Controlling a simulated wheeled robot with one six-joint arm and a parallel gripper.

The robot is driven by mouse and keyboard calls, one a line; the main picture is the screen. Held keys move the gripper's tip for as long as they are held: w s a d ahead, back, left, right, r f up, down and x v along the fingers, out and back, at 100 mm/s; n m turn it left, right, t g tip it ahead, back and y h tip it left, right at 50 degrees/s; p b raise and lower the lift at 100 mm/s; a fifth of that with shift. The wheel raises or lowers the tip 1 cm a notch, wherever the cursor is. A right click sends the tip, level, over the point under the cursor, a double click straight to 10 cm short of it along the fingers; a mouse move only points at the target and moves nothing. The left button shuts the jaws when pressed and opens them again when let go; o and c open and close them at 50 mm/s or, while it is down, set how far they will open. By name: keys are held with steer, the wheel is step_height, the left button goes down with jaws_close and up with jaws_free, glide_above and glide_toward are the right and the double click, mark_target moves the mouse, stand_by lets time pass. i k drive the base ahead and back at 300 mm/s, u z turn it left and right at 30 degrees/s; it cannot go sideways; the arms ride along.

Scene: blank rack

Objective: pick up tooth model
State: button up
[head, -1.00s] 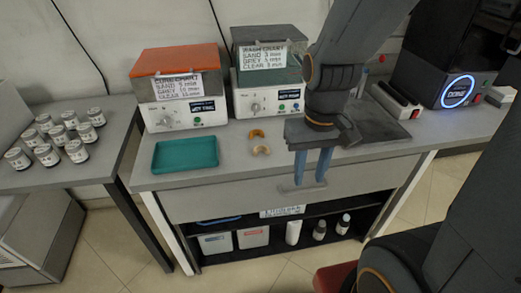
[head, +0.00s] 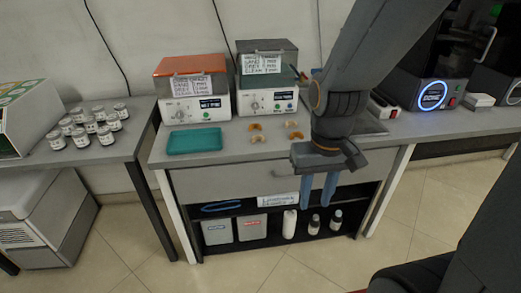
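Several small arch-shaped tooth models lie on the grey bench top, right of the teal tray. On the left are an orange one (head: 255,127) and a tan one (head: 258,140) in front of it.
The teal tray (head: 194,141) lies empty on the bench (head: 232,150). Two white machines (head: 195,109) (head: 268,102) with labelled lids stand behind. Several white jars (head: 83,136) stand on the left table. A black machine with a blue ring (head: 432,95) stands at right. Below the bench is a shelf with bins and bottles.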

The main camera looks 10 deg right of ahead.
mark_target(255, 138)
steer(key=u, duration=0.45)
steer(key=i, duration=1.05)
steer(key=u, duration=0.1)
